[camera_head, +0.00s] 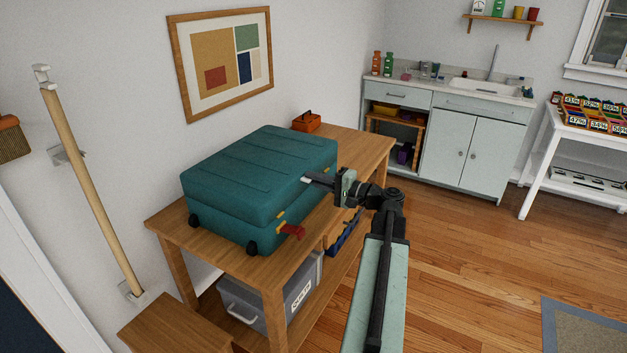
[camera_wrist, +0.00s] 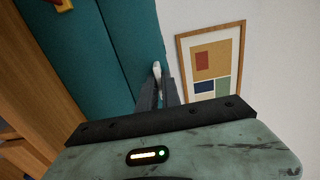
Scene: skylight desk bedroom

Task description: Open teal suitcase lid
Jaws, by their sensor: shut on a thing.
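The teal suitcase (camera_head: 255,180) lies flat on a wooden bench, and its lid (camera_head: 262,160) is down or nearly so. My gripper (camera_head: 310,181) is at the lid's right front edge. It is shut on a small pale tab (camera_wrist: 157,69) at that edge, which shows between the fingertips in the wrist view. Part of the tab is hidden by the fingers. A yellow latch (camera_head: 281,215) sits on the suitcase's front side, with a red tag (camera_head: 292,231) below it. The suitcase's teal side also fills the upper left of the wrist view (camera_wrist: 85,50).
The wooden bench (camera_head: 175,228) carries an orange box (camera_head: 306,121) behind the suitcase. A grey bin (camera_head: 300,283) stands on its lower shelf. A wooden pole (camera_head: 92,190) stands by the wall at left. The wood floor (camera_head: 460,245) at right is clear.

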